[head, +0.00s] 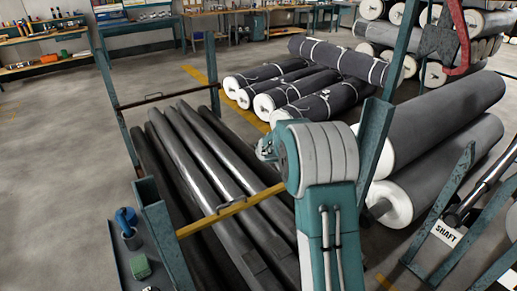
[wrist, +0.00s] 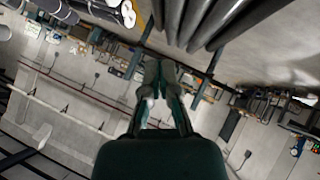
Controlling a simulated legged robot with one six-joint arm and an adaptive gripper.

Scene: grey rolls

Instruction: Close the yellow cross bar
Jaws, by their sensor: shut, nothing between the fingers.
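The yellow cross bar (head: 232,215) spans the near end of the rack, above the long dark rolls (head: 215,165). Its left end meets the near left teal post (head: 165,235). A small dark handle (head: 232,200) stands on its middle. Its right end is hidden behind my arm, so I cannot tell how it sits there. In the wrist view my gripper (wrist: 161,76) is shut and empty, with the dark rolls beyond it at the top. In the head view my arm covers most of the gripper. I cannot make out the bar in the wrist view.
A dark cross bar (head: 165,96) spans the rack's far end. Wrapped rolls (head: 290,90) lie behind on the floor, and large grey rolls (head: 430,130) are stacked at right, beside a "SHAFT" sign (head: 446,233). A tray with a blue item (head: 126,217) is at left. Floor at left is clear.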

